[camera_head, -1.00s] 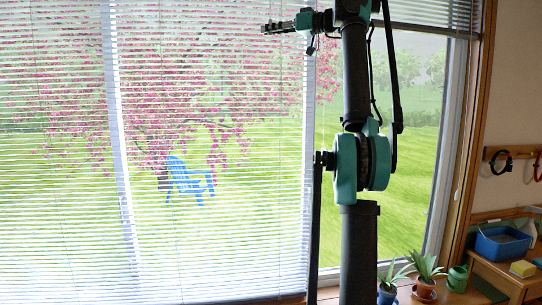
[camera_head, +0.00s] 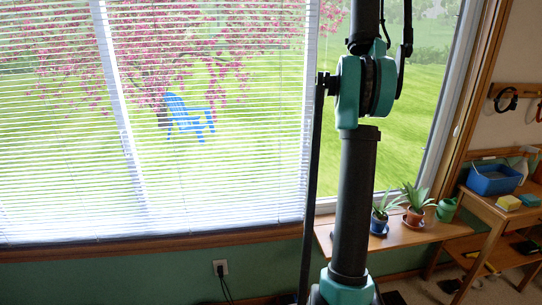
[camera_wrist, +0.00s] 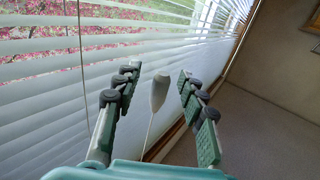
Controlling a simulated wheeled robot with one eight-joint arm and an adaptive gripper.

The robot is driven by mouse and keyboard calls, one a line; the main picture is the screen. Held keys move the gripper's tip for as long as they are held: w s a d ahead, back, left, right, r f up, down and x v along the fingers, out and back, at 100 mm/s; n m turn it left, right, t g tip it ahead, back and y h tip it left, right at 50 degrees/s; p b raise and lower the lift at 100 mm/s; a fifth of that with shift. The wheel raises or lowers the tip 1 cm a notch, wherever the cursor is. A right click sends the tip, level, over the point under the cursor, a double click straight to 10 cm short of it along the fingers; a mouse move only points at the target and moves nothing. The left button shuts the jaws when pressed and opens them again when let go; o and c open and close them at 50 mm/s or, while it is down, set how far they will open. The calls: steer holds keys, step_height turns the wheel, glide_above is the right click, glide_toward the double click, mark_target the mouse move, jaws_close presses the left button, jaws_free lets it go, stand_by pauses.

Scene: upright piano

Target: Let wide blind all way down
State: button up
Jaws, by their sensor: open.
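The wide blind (camera_head: 210,150) has white slats, covers the large left pane and reaches down close to the wooden sill in the head view. I cannot tell whether its bottom edge touches the sill. In the wrist view its slats (camera_wrist: 50,95) run along the left side. A white cord pull (camera_wrist: 160,92) with a thin cord (camera_wrist: 150,132) appears between the fingers of my gripper (camera_wrist: 158,74). The gripper is open, with one finger on each side of the pull; I see no grip on it. My gripper is outside the head view.
A wooden sill (camera_head: 150,242) runs below the blind. Two potted plants (camera_head: 415,205) and a green watering can (camera_head: 447,209) stand on a low shelf at right, beside a wooden bench (camera_head: 500,218) with a blue bin (camera_head: 494,179). A wall outlet (camera_head: 220,268) with cords is below the sill.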

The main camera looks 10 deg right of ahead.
steer(key=shift+v, duration=2.45)
steer(key=v, duration=1.2)
steer(key=w+a+f+m+g+h, duration=0.2)
steer(key=w+f, duration=0.1)
steer(key=f, duration=0.7)
steer(key=w+a+f+m+g+h, duration=0.1)
steer(key=w+a+f, duration=0.15)
steer(key=f, duration=0.75)
steer(key=s+a+f+m+g+h, duration=0.1)
steer(key=a+f+m+g+h, duration=0.1)
steer(key=f, duration=1.2)
steer(key=s+a+f+m+g+h, duration=0.1)
steer(key=s+a+f+m+h, duration=0.15)
steer(key=f, duration=1.05)
steer(key=s+a+f+h, duration=0.1)
steer(key=s+f, duration=0.2)
steer(key=f, duration=0.4)
steer(key=s+a+f+m+h, duration=0.1)
steer(key=s+f, duration=0.2)
steer(key=f, duration=0.5)
steer(key=s+a+f+h, duration=0.1)
steer(key=s+f, duration=0.2)
steer(key=f, duration=0.4)
steer(key=s+d+f+m+h, duration=0.2)
steer(key=s+f+h, duration=0.2)
steer(key=s+f, duration=1.1)
steer(key=shift+f, duration=0.95)
